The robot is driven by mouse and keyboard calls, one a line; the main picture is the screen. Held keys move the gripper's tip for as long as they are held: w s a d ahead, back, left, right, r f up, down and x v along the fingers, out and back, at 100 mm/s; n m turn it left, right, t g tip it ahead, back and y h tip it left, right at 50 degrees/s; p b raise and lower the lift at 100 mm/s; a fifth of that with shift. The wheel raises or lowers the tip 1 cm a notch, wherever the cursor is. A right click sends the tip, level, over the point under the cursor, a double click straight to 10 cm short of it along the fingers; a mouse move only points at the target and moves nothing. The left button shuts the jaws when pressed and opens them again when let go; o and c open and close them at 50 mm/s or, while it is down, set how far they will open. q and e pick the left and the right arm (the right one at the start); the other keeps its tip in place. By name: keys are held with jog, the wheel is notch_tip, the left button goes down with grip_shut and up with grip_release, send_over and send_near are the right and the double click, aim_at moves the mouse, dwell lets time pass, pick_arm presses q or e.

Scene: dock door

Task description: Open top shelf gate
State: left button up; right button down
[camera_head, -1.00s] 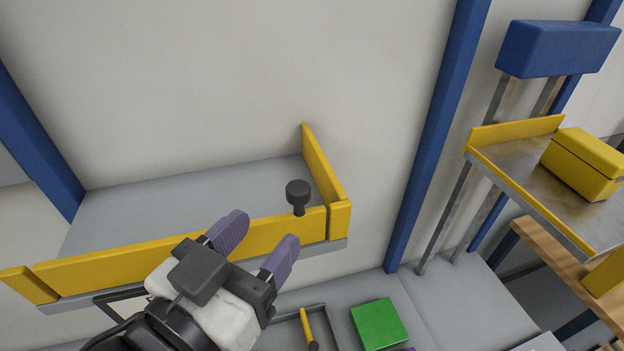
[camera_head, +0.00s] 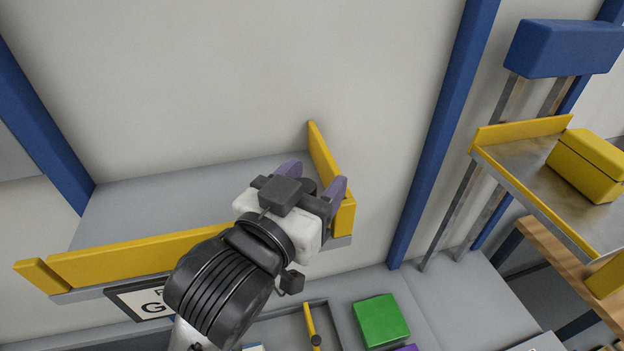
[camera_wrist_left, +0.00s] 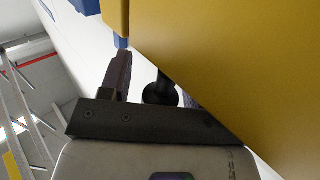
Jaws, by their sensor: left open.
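The top shelf (camera_head: 190,198) is a grey board against the wall, with a yellow gate (camera_head: 130,256) along its front and a yellow end board (camera_head: 323,155) at its right. My left gripper (camera_head: 312,178) is open at the gate's right end. Its purple fingers lie either side of the gate's black knob, which the gripper hides in the head view. In the left wrist view the black knob (camera_wrist_left: 160,92) shows between the fingers, beside the large yellow gate panel (camera_wrist_left: 240,60). I cannot tell whether the fingers touch it. My right gripper is not in view.
A label plate (camera_head: 140,300) hangs below the shelf. A green box (camera_head: 380,321) and a yellow-handled item (camera_head: 310,322) lie on the lower grey surface. A metal shelf (camera_head: 530,172) with a yellow box (camera_head: 588,165) stands right. Blue posts (camera_head: 440,135) flank the wall.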

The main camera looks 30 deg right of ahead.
pick_arm(q)
grip_shut()
dwell(0.4)
